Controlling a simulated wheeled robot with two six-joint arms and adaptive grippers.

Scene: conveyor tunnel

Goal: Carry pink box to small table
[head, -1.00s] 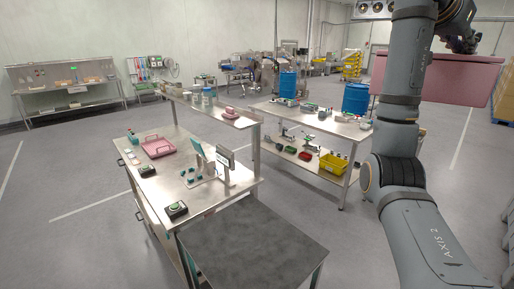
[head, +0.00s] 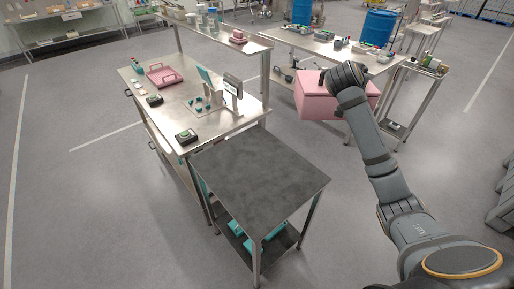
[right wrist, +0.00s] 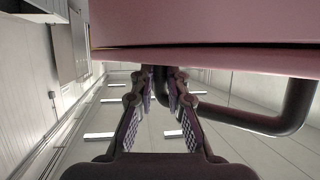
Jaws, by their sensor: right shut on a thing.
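The pink box (head: 310,106) hangs in the air at the end of my right arm, right of and beyond the small table. In the right wrist view the pink box (right wrist: 200,30) fills the top. My right gripper (right wrist: 165,85) is shut on the box's dark bar handle (right wrist: 265,120); in the head view the wrist hides most of the grip. The small table (head: 262,165) has a bare dark square top and stands at centre front, apart from the box. My left gripper is not in view.
A steel workbench (head: 150,98) with a pink tray (head: 163,76) and a small screen adjoins the small table at the back left. A second bench (head: 300,42) stands behind the box. Teal items (head: 262,238) lie on the small table's lower shelf. Floor right of it is clear.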

